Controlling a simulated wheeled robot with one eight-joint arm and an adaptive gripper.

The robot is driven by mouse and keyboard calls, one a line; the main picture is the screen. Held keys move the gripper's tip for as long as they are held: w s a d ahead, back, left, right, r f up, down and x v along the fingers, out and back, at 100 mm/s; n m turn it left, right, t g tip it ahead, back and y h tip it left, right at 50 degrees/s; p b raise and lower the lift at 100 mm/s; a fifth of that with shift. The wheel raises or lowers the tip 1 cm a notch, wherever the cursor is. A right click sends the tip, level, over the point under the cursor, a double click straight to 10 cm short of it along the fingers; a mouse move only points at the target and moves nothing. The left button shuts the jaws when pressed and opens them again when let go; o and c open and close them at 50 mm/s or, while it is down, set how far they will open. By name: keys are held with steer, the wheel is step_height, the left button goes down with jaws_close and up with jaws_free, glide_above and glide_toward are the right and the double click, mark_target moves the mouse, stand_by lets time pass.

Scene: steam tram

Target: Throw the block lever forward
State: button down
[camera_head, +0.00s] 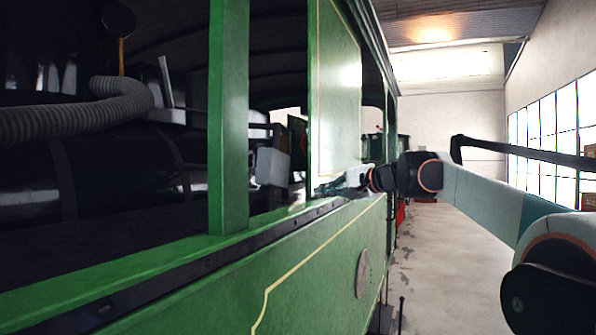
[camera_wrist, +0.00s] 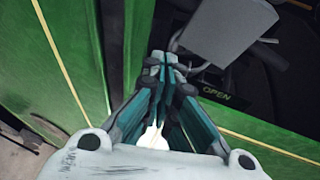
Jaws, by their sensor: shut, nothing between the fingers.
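A pale grey block (camera_head: 272,167) shows inside the cab, behind the side opening of the green tram. In the wrist view the grey block (camera_wrist: 228,28) has a bent metal rod beside it, and I cannot tell for sure whether this is the block lever. A dark plate marked OPEN (camera_wrist: 217,95) lies below the block. My gripper (camera_head: 322,189) is at the cab's side opening, just above the sill and right of the block. In the wrist view my gripper (camera_wrist: 165,62) is shut and empty, with its fingertips left of the block and apart from it.
A green window post (camera_head: 229,120) and a green panel (camera_head: 338,95) frame the opening. The green side wall (camera_head: 200,295) runs below the sill. A ribbed grey hose (camera_head: 75,115) lies inside at left. The floor (camera_head: 440,265) beside the tram is mostly clear.

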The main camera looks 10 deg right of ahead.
mark_target(281, 158)
steer(key=w+r+m+t+y+p, duration=0.1)
steer(key=w+r+m+y+p, duration=0.1)
steer(key=w+r+p, duration=0.3)
steer(key=p+x, duration=0.1)
steer(key=x, duration=0.8)
steer(key=shift+w+r+h, duration=0.35)
steer(key=shift+w+h, duration=0.05)
steer(key=shift+w, duration=0.1)
steer(key=s+a+r+n, duration=0.1)
steer(key=s, duration=0.1)
steer(key=s+a+r+n+t+y+b, duration=0.1)
steer(key=s+n, duration=0.1)
steer(key=s+a+r+n+b, duration=0.1)
steer(key=a+n, duration=0.1)
steer(key=shift+s+r+t, duration=0.25)
steer(key=shift+s+t, duration=0.15)
steer(key=shift+s+a+r, duration=0.2)
steer(key=shift+s+a, duration=0.25)
steer(key=shift+s, duration=0.2)
steer(key=shift+f+b, duration=0.1)
steer(key=shift+b, duration=0.2)
stand_by(0.4)
